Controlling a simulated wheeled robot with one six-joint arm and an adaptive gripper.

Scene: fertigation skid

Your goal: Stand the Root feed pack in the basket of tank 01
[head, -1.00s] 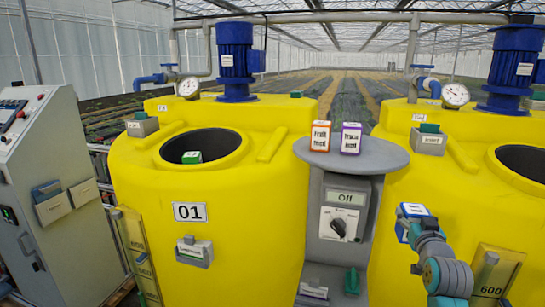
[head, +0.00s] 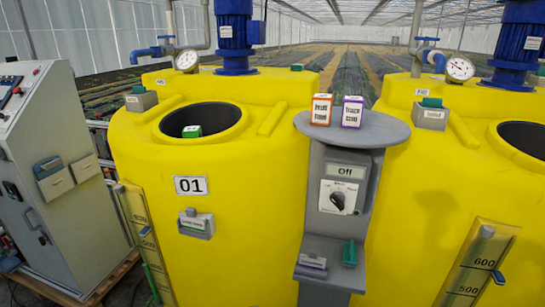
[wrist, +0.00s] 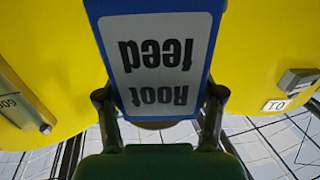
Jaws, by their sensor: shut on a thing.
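The blue-edged Root feed pack (wrist: 160,60) shows in the wrist view, its white label upside down. My gripper (wrist: 160,95) is shut on it, one dark finger at each side. In the head view the pack and gripper are out of sight. Yellow tank 01 (head: 150,190) stands at left, with its number plate on the front. Its round top opening (head: 225,125) is dark inside, and a green-and-white box (head: 192,131) shows in it. I cannot make out the basket itself.
An orange pack (head: 321,109) and a purple pack (head: 352,111) stand on the grey round-topped pedestal (head: 390,132), whose panel reads Off. A second yellow tank (head: 430,190) is at right. A grey control cabinet (head: 45,180) stands at far left.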

